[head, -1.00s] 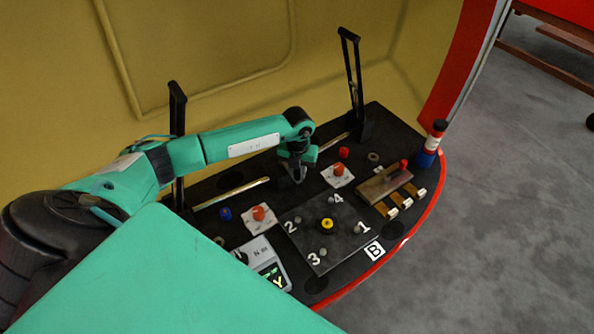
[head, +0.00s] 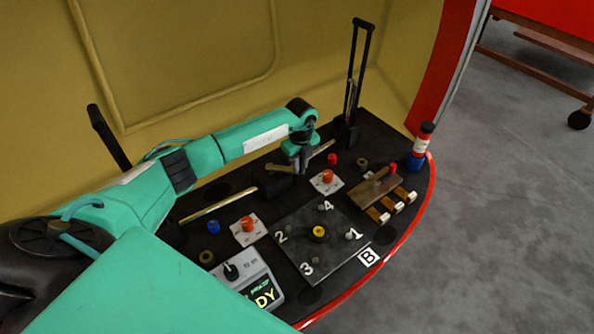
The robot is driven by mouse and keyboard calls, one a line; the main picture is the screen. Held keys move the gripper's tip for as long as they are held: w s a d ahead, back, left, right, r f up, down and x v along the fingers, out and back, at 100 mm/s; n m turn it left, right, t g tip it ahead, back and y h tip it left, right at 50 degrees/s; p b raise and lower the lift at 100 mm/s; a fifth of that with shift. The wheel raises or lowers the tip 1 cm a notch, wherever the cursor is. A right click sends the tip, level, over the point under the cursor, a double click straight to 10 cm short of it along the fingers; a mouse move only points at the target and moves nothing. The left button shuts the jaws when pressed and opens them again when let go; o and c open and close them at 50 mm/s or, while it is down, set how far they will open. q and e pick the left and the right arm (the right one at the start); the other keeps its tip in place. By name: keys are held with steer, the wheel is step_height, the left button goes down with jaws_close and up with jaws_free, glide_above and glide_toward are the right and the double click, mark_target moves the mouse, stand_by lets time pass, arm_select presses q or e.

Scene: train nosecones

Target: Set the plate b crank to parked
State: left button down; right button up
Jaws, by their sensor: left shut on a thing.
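The crank (head: 275,184) is the small dark piece with a tan metal arm between two silver rods, near the back middle of the black deck. My left gripper (head: 300,166) is down at it, just right of its dark block, and is shut on it. The fingertips and the exact grip are hidden behind the wrist. A white label B (head: 368,257) is on the deck's front edge. My right gripper is out of view.
Tall black levers stand at the left (head: 108,138) and right (head: 355,80). In front are a numbered plate (head: 342,268) with a yellow hub, two red knobs (head: 247,223) (head: 327,176), a meter (head: 240,272) and a brown block (head: 364,196). A red-and-blue cylinder (head: 421,146) stands right.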

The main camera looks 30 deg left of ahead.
arm_select(q)
steer(key=w+a+n, duration=0.5)
steer(key=w+n, duration=0.1)
steer(key=n, duration=0.3)
steer(key=shift+a+n+b, duration=0.4)
steer(key=c, duration=1.4)
jaws_free()
steer(key=shift+o, duration=0.7)
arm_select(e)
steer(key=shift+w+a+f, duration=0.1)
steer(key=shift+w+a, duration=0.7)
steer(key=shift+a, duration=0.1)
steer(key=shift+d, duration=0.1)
